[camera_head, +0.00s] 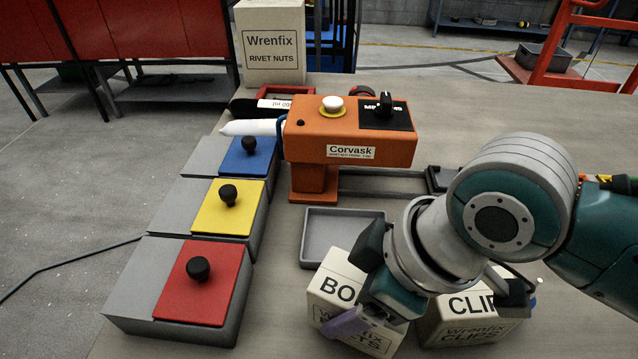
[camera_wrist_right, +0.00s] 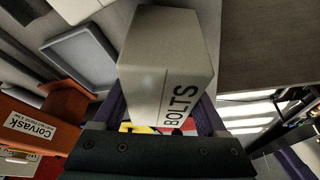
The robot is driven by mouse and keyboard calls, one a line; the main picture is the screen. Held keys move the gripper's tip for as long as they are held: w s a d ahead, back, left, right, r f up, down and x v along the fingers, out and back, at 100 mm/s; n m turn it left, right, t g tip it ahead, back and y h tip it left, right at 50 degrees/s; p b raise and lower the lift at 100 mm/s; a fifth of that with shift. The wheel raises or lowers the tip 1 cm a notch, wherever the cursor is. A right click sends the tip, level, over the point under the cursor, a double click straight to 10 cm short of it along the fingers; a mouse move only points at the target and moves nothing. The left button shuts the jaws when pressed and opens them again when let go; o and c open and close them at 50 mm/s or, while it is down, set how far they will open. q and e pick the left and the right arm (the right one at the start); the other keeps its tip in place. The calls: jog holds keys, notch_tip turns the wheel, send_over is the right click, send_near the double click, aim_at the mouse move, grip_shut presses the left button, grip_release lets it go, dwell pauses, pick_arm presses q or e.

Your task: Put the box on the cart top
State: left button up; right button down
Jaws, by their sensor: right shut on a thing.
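A cream box lettered BOLTS (camera_head: 331,283) stands at the table's front edge area in the head view. It fills the middle of the right wrist view (camera_wrist_right: 165,55), between the purple fingers. My right gripper (camera_head: 358,315) is shut on this box and covers part of its lettering. I cannot tell whether the box touches the table. My left gripper is not in view. I cannot pick out the cart top with certainty.
A CLIPS box (camera_head: 462,333) stands just right of the held box, partly under my arm. A grey tray (camera_head: 309,240) lies behind. An orange Corvask machine (camera_head: 304,150), lidded bins (camera_head: 176,334) and a Rivet Nuts box (camera_head: 270,73) stand farther left and back. Bare table lies at back right.

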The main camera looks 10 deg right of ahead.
aim_at(391, 328)
jog(key=shift+f, duration=1.25)
jog(key=shift+f+b, duration=0.2)
jog(key=shift+b, duration=0.1)
grip_release()
jog(key=shift+s+r+p, duration=0.1)
jog(key=shift+r+p, duration=0.2)
jog(key=shift+r, duration=0.2)
jog(key=p+v, duration=0.2)
jog(key=v, duration=0.8)
jog(key=shift+d+r, duration=0.15)
jog(key=shift+r, duration=0.2)
jog(key=shift+s+r, duration=0.2)
jog(key=shift+s, duration=0.05)
jog(key=s+m, duration=0.1)
jog(key=s, duration=0.1)
jog(key=s+m, duration=0.2)
jog(key=shift+r+t+h, duration=0.2)
jog(key=shift+t+h, duration=0.1)
jog(key=shift+t, duration=0.1)
jog(key=s+d+m+h, duration=0.2)
jog(key=s+d+m, duration=0.3)
jog(key=s+d, duration=0.1)
jog(key=shift+d+h, duration=0.4)
jog(key=shift+d, duration=0.05)
